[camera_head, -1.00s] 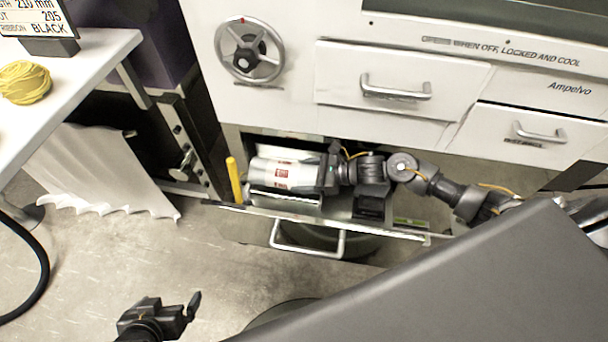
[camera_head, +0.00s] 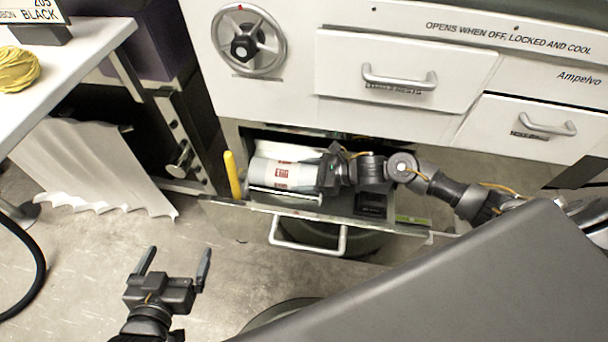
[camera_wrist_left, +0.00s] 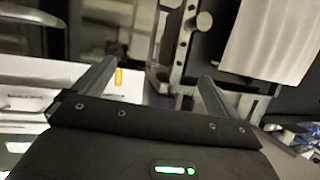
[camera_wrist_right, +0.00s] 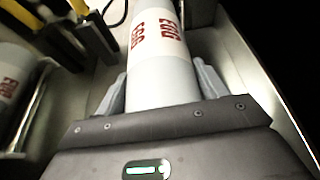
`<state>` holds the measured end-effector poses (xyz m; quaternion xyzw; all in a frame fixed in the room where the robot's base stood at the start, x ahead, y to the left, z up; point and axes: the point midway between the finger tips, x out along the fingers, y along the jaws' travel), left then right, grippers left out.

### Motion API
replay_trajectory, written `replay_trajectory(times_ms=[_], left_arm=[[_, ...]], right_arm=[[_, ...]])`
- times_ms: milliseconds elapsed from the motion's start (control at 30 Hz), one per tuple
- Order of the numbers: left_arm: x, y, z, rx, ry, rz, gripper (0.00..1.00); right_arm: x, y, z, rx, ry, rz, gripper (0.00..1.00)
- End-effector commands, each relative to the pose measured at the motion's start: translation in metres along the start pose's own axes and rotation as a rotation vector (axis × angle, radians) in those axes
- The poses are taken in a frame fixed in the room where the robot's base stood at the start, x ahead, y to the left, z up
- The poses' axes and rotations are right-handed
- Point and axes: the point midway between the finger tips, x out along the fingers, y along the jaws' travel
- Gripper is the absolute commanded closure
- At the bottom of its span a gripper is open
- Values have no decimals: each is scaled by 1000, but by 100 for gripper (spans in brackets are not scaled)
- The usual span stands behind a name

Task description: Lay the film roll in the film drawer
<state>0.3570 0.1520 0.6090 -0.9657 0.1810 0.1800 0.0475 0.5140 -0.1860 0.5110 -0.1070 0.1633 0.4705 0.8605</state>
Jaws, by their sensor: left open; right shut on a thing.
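The film roll (camera_head: 283,174) is white with red lettering and lies sideways in or just above the open film drawer (camera_head: 335,214). My right gripper (camera_head: 322,172) is shut on its right end. In the right wrist view the roll (camera_wrist_right: 162,60) runs straight out between the fingers (camera_wrist_right: 163,88). I cannot tell whether the roll rests on the drawer floor. The drawer is pulled out below the white cabinet, with a silver handle in front. My left gripper (camera_head: 175,262) is open and empty above the floor, apart from the drawer; its fingers (camera_wrist_left: 152,80) show in the left wrist view.
A yellow post (camera_head: 233,175) stands at the drawer's left end. Closed drawers and a handwheel (camera_head: 248,41) are on the cabinet above. A white table (camera_head: 70,60) with yellow cord (camera_head: 17,70) is at left. A large grey surface (camera_head: 470,285) fills the lower right.

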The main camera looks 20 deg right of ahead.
Motion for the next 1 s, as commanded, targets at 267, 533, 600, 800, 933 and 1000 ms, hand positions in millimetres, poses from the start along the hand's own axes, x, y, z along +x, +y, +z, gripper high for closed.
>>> replay_trajectory(times_ms=[267, 533, 600, 800, 933, 1000], left_arm=[[2, 10, -20, 10, 131, 29, 3], [1, 15, -30, 13, 190, 44, 3], [1, 16, -31, 14, 195, 45, 3], [1, 16, -32, 14, 197, 46, 3], [1, 16, -32, 14, 197, 45, 3], [1, 16, -32, 14, 197, 45, 3]], right_arm=[[2, 0, -4, -2, -4, -1, 70], [3, 0, -5, -2, -4, -1, 70], [3, 0, -5, -2, -4, -1, 70], [3, 0, -5, -2, -4, -1, 70], [3, 0, -6, -2, -4, -1, 21], [3, 0, -6, -1, -3, -1, 11]])
